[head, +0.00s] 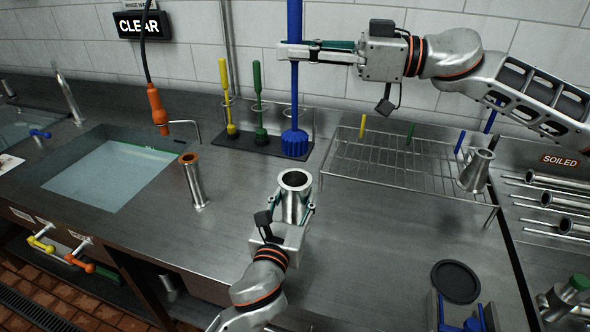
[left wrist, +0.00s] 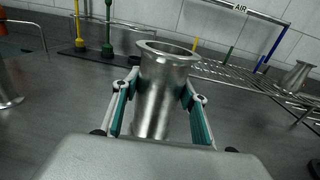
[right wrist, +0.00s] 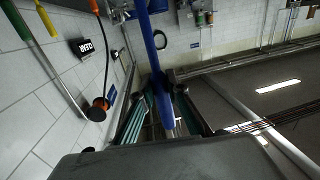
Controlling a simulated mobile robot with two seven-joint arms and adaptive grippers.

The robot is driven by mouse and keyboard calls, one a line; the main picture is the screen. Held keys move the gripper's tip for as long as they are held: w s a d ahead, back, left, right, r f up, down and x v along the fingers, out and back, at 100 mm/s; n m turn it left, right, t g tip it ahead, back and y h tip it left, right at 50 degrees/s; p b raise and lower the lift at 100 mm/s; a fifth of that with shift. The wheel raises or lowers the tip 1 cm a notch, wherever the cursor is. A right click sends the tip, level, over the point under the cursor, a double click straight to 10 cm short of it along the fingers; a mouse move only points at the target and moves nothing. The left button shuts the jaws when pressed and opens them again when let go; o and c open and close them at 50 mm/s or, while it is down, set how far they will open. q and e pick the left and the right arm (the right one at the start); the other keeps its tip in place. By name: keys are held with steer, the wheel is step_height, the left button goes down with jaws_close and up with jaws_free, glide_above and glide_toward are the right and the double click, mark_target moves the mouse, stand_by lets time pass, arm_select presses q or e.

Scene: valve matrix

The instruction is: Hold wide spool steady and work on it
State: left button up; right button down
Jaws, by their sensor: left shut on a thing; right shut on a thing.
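The wide spool (head: 295,197) is a short, shiny metal tube with a flared, open top rim. It stands upright at the middle of the steel counter. My left gripper (head: 292,210) is shut around its sides; the left wrist view shows the spool (left wrist: 162,90) between both fingers. My right gripper (head: 294,50) is up by the tiled wall, shut on the long handle of a blue brush (head: 294,90). The handle is upright, and the blue bristle head sits low at the brush rack (head: 262,143). The right wrist view shows the blue handle (right wrist: 148,40) between the fingers.
Yellow (head: 225,95) and green (head: 258,100) brushes stand in the rack. A narrower spool (head: 193,180) stands left, beside the water-filled sink (head: 105,178). A wire drying rack (head: 400,165) is to the right, with a metal cone-shaped piece (head: 476,172). A black disc (head: 455,281) lies front right.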

arm_select(q)
steer(key=o, duration=1.5)
steer(key=shift+o, duration=0.2)
steer(key=v, duration=1.2)
steer(key=shift+s+f, duration=0.1)
steer(key=shift+s, duration=0.05)
